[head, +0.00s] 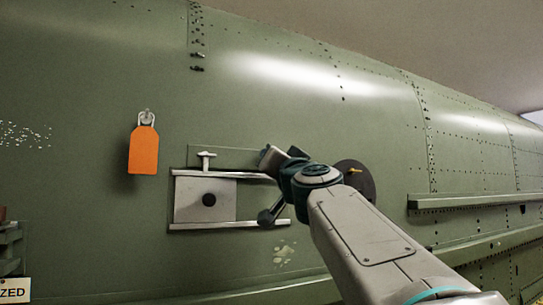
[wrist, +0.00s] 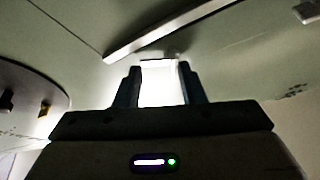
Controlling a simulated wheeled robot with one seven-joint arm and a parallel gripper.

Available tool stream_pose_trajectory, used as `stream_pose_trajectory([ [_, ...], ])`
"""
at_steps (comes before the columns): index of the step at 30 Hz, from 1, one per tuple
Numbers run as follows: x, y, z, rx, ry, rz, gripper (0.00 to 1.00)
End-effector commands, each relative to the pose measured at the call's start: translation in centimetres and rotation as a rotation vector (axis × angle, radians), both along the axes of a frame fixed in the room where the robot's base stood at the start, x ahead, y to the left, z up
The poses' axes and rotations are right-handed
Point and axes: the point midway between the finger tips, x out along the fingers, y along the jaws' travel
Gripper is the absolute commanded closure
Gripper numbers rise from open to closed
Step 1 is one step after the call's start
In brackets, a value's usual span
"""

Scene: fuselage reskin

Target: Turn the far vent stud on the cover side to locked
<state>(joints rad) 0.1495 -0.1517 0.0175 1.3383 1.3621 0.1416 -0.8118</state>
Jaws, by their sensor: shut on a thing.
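The silver vent panel (head: 188,203), with a sliding plate and a dark round hole, sits between two rails on the green fuselage. A T-shaped stud (head: 206,158) stands upright above its top-left corner. My gripper (head: 268,157) is at the top-right of the vent and hides that corner. In the wrist view, my gripper (wrist: 161,72) is shut on a bright, washed-out piece (wrist: 161,84), which appears to be the vent stud on that side. Its turn angle cannot be read. A pale rail (wrist: 170,30) lies just beyond the fingertips.
An orange tag (head: 143,151) hangs left of the vent. A dark round disc (head: 366,184) with a yellow stud (head: 355,171) is right of my gripper, partly behind my arm; the disc also shows in the wrist view (wrist: 25,83). A long ledge (head: 470,201) juts out farther right.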

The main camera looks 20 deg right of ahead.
Motion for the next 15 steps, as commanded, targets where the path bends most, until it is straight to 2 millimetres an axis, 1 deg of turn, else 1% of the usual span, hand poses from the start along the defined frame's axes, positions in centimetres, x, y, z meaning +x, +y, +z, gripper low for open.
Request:
stream_pose_trajectory([
  [1,0.02,0.15,0.29,0.027,0.009,0.002,0.86],
  [6,-0.02,0.16,0.17,0.114,0.025,0.002,0.86],
  [15,0.01,0.14,-0.21,0.189,0.04,0.001,0.86],
])
